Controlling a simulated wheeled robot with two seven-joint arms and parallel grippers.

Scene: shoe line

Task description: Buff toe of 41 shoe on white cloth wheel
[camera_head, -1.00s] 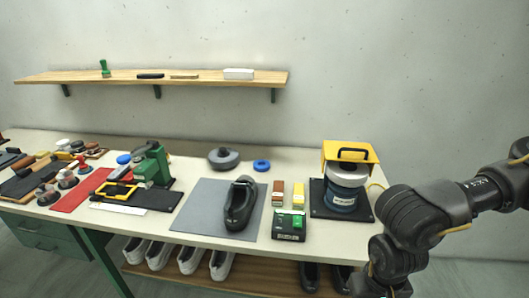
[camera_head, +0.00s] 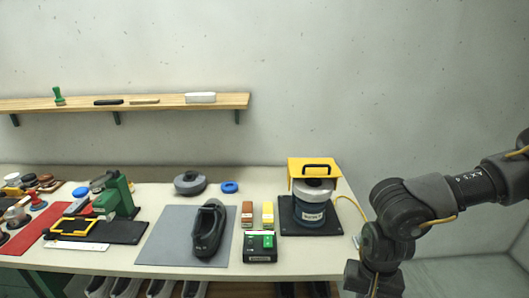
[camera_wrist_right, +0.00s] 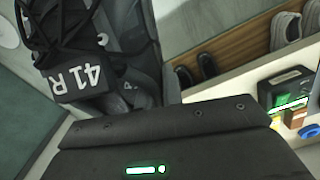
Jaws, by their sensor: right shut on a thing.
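A dark lace-up shoe marked "41 R" in white (camera_wrist_right: 75,80) fills the upper left of the right wrist view. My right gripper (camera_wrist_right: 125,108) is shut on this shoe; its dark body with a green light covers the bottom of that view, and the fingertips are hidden. In the head view my right arm is at the right and its gripper is out of frame below. The white wheel (camera_head: 314,188) sits under a yellow hood (camera_head: 300,168) on a grey-blue motor housing (camera_head: 310,217) at the right end of the table. My left gripper is not in view.
A dark shoe (camera_head: 208,228) lies on a grey mat (camera_head: 170,235). A black box with a green top (camera_head: 260,247) and brown (camera_head: 247,214) and yellow blocks (camera_head: 267,214) stand left of the wheel. A grey disc (camera_head: 190,182) lies behind. Pale floor space is right of the table.

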